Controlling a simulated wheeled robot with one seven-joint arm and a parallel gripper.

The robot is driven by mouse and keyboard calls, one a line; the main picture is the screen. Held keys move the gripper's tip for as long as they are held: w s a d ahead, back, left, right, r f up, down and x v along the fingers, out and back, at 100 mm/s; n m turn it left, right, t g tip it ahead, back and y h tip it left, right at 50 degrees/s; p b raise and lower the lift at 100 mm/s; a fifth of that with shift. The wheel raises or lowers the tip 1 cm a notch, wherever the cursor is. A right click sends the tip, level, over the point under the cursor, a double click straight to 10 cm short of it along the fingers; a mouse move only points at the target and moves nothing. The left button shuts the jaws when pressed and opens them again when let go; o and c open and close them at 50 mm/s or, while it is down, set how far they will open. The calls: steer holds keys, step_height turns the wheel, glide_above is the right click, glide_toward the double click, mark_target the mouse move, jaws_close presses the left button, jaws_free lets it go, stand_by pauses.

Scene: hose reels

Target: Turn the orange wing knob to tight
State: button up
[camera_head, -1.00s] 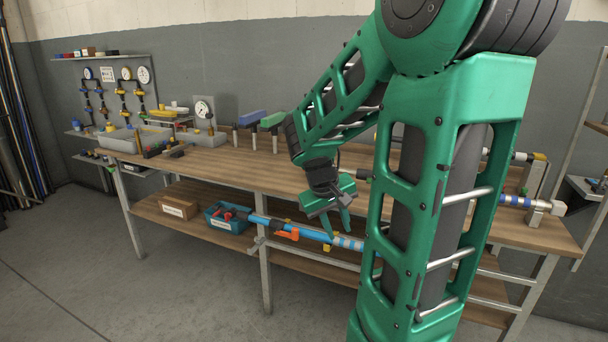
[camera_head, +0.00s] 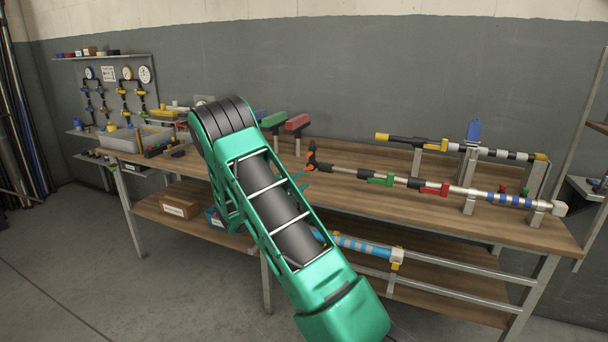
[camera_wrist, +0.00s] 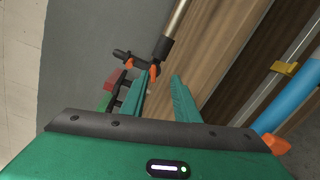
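Orange parts that look like the wing knob (camera_head: 311,157) are at the left end of a long rod above the bench, on a black fitting. In the wrist view the orange wing (camera_wrist: 154,71) shows just beyond the fingertips, beside the black fitting (camera_wrist: 163,48). My gripper (camera_wrist: 162,82) is open and empty, its two green fingers apart with wood showing between them. In the head view my arm hides most of my gripper (camera_head: 301,179); green fingertips show just below the knob, apart from it as far as I can tell. The knob's setting is too small to read.
The rod (camera_head: 400,181) carries green and red levers and rests on posts. A second rod (camera_head: 500,153) lies behind it. Red and green-topped blocks (camera_head: 297,122) stand to the left. A blue pipe (camera_head: 360,246) lies below the benchtop (camera_head: 490,225).

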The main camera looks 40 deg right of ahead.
mark_target(307, 170)
steer(key=shift+n+t, duration=0.7)
steer(key=shift+n, duration=0.1)
steer(key=x, duration=0.3)
steer(key=w+x, duration=0.1)
steer(key=x, duration=0.3)
steer(key=w+a+x, duration=0.1)
steer(key=x, duration=0.3)
steer(key=shift+f, duration=0.2)
jaws_close()
